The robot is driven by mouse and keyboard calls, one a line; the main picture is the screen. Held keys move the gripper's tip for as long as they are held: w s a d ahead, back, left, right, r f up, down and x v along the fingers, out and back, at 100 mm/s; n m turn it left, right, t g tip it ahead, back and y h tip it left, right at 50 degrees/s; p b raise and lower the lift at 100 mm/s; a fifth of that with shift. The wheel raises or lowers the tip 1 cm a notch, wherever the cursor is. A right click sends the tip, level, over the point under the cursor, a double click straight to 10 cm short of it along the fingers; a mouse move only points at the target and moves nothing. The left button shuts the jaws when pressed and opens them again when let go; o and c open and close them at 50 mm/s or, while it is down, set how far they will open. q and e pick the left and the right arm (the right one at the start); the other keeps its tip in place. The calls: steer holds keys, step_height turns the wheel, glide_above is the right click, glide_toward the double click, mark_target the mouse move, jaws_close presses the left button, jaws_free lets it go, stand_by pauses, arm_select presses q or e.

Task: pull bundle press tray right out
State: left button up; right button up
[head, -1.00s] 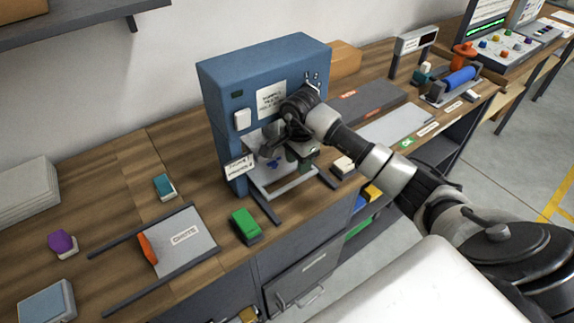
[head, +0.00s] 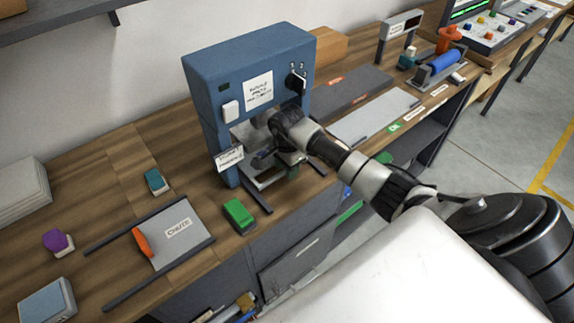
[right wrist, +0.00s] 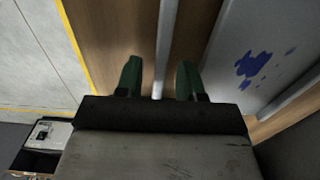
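The blue bundle press (head: 205,90) stands on the bench with a white label, a light button and a dark knob on its front. Its light grey tray sits low in the opening, mostly hidden by my arm. In the right wrist view the tray (right wrist: 222,88) has a blue ink stain, and its pale handle bar (right wrist: 166,50) runs between my fingers. My right gripper (right wrist: 158,78) is open, with its two green fingertips on either side of the bar and gaps visible. In the head view the gripper (head: 283,172) is at the tray's front. My left gripper is not in view.
A green block (head: 239,214) is left of the press front. A grey plate (head: 375,117) lies right. The floor right of the bench is open.

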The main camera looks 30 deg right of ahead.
steer(key=c, duration=0.7)
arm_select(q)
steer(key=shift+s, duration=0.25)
arm_select(e)
jaws_close()
